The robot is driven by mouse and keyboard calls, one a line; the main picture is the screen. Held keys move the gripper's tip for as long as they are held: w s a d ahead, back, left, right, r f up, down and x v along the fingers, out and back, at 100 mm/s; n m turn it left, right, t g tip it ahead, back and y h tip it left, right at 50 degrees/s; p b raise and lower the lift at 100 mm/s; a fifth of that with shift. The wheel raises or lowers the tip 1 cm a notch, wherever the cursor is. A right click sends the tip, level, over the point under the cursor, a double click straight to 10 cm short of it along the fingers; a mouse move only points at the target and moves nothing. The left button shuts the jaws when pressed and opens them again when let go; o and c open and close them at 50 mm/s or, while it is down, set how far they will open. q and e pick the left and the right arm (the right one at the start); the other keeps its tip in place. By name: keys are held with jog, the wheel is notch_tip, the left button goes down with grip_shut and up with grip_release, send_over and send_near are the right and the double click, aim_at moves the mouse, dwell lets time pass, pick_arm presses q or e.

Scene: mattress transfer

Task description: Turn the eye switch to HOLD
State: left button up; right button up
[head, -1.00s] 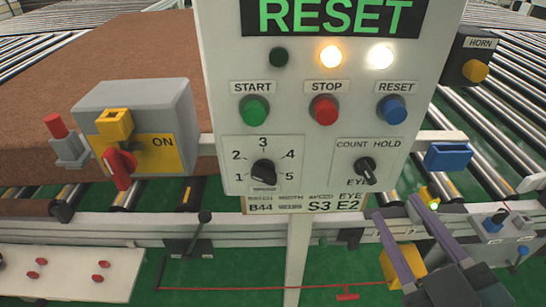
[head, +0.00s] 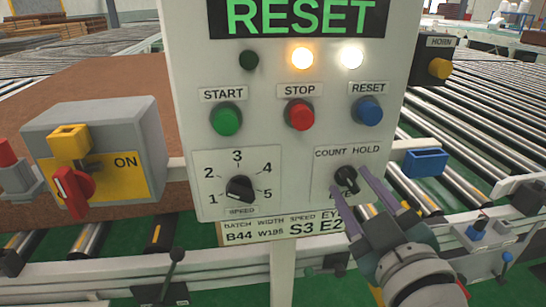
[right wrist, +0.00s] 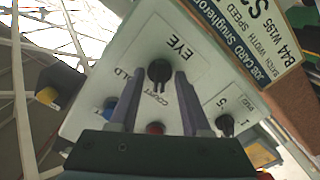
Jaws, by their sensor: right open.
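The eye switch (head: 345,178) is a black knob on the white panel's lower right plate, with COUNT and HOLD printed above it. It also shows in the right wrist view (right wrist: 159,70), where its ridge seems to point toward the COUNT word; the exact setting is hard to tell. My right gripper (head: 349,180) is open, its two purple fingers at either side of the knob. In the right wrist view the fingers (right wrist: 158,78) also flank the knob. I cannot tell whether they touch it. The EYE label is partly hidden in the head view. My left gripper is not in view.
START (head: 226,119), STOP (head: 300,115) and RESET (head: 368,111) buttons sit above. The speed dial (head: 240,189) is left of the eye switch. A blue box (head: 426,162) and HORN button (head: 439,68) stand at right. A grey ON switch box (head: 95,150) is at left.

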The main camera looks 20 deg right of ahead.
grip_shut()
dwell(0.3)
dwell(0.3)
